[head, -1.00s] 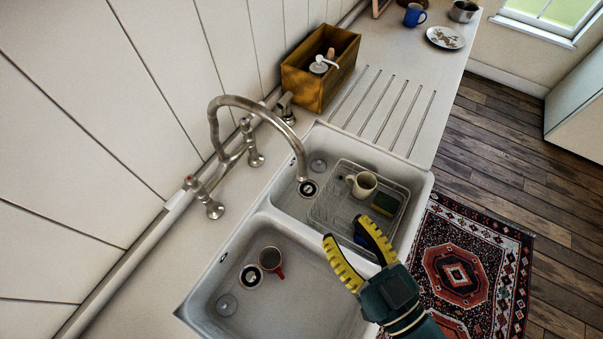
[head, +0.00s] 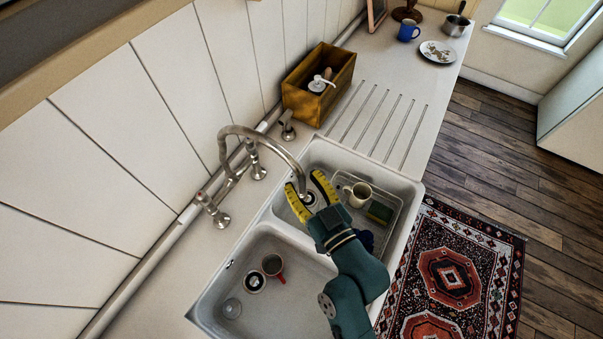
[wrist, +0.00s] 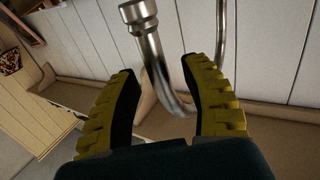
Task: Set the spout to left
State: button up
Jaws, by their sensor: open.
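The metal spout (head: 275,142) arches from the tap (head: 235,180) at the wall, its outlet end over the far basin (head: 320,150). My gripper (head: 303,180) is open, with its yellow fingertips around the spout's outlet end in the head view. In the wrist view the spout (wrist: 158,62) passes through the gap between the fingertips of my gripper (wrist: 160,66), with its outlet at the top. I cannot tell whether either finger touches it.
The far basin holds a wire rack with a cream mug (head: 358,194) and a sponge (head: 379,212).

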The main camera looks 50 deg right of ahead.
jog(key=shift+w+d, duration=0.15)
jog(key=shift+w, duration=0.35)
grip_shut()
